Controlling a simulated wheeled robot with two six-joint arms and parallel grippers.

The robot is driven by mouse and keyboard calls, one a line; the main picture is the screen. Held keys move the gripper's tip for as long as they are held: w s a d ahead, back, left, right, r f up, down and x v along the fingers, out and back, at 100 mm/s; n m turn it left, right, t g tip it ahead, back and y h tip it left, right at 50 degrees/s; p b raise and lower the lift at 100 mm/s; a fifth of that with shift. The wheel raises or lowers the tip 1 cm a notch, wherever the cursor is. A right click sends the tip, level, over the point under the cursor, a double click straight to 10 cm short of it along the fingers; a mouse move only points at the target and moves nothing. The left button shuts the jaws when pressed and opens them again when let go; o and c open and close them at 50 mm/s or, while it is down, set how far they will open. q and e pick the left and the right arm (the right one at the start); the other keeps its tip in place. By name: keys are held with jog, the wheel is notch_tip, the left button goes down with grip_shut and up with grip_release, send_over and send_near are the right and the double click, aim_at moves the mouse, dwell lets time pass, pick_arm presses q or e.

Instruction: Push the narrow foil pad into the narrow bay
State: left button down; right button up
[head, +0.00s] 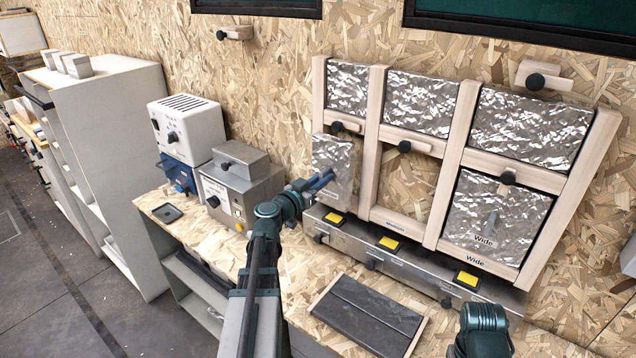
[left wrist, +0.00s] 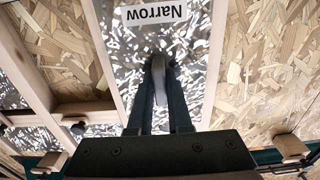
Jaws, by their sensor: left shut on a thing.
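The narrow foil pad (head: 333,152) is crinkled silver. In the head view it stands upright at the lower left of the wooden frame and covers the lower part of the frame's left post. My left gripper (head: 325,181) is shut on the pad's grey handle. The left wrist view shows the gripper (left wrist: 160,75) closed around this handle, with the pad's "Narrow" label (left wrist: 156,13) upside down. The narrow bay is mostly hidden behind the pad, and I cannot tell how deep the pad sits. Of my right arm only a dark joint shows at the bottom.
The open middle bay (head: 406,185) is empty. A wide foil pad (head: 500,215) fills the lower right bay. A steel ledge with yellow labels (head: 388,243) runs below. Grey boxes (head: 238,185) stand left on the bench, and a dark panel (head: 368,312) lies in front.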

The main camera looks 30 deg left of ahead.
pick_arm(q)
jog(key=w, duration=0.6)
jog(key=shift+w+d, duration=0.3)
jog(key=shift+w, duration=0.35)
dwell(0.8)
jog(key=c, duration=0.8)
grip_release()
jog(key=shift+o, duration=0.2)
jog(key=s+a, duration=0.1)
jog(key=s, duration=1.2)
jog(key=shift+s, duration=0.4)
